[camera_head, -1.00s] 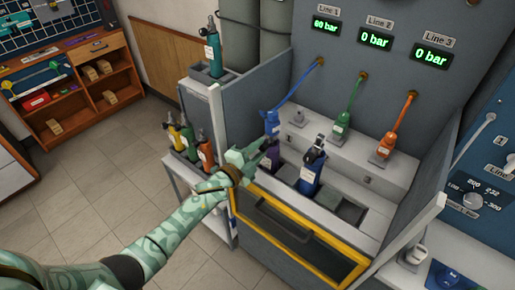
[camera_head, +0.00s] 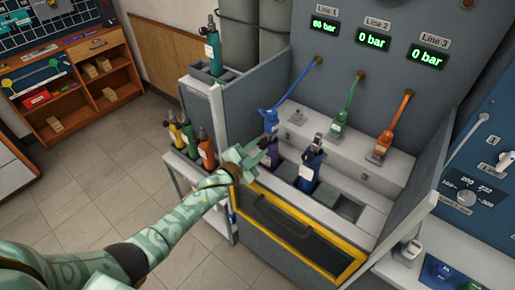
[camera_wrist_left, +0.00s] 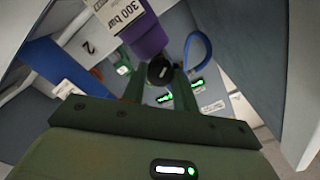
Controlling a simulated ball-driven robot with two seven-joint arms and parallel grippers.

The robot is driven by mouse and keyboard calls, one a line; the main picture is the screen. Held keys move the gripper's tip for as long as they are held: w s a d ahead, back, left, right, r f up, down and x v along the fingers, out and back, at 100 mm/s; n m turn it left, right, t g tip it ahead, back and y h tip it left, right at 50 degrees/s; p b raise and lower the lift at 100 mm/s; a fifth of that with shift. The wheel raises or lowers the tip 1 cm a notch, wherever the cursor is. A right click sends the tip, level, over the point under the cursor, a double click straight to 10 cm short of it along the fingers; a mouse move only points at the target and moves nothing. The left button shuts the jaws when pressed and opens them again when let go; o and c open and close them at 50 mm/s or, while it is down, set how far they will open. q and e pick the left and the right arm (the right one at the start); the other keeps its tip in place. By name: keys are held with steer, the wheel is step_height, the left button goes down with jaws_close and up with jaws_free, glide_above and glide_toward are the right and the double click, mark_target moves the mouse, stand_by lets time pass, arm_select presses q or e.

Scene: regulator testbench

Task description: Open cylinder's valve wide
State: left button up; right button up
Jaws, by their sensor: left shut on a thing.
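The purple cylinder (camera_head: 271,159) stands in the left part of the bench, partly hidden behind my left gripper (camera_head: 265,152). In the left wrist view the purple cylinder (camera_wrist_left: 147,36) carries a white label reading 300 bar. Its black valve knob (camera_wrist_left: 160,70) sits between the two green fingers of my left gripper (camera_wrist_left: 160,80), which is shut on it. The blue Line 1 regulator (camera_head: 269,121) hangs on a blue hose just above the purple cylinder. The Line 1 display (camera_head: 324,25) seems to read 66 bar.
A blue cylinder (camera_head: 310,168) stands just right of the purple one. The green regulator (camera_head: 338,121) and orange regulator (camera_head: 382,146) sit on the ledge; their lines read 0 bar. Side walls (camera_head: 250,100) enclose the bench. Several small cylinders (camera_head: 190,140) stand on a cart at left.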

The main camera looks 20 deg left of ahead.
arm_select(q)
steer(key=shift+f, duration=0.1)
steer(key=o, duration=1)
steer(key=shift+s, duration=0.1)
steer(key=shift+s+a, duration=0.15)
steer(key=shift+s, duration=0.2)
steer(key=p+v, duration=0.2)
steer(key=v, duration=1.3)
steer(key=shift+s+a+p, duration=0.15)
steer(key=shift+s+p, duration=0.05)
steer(key=shift+p, duration=0.2)
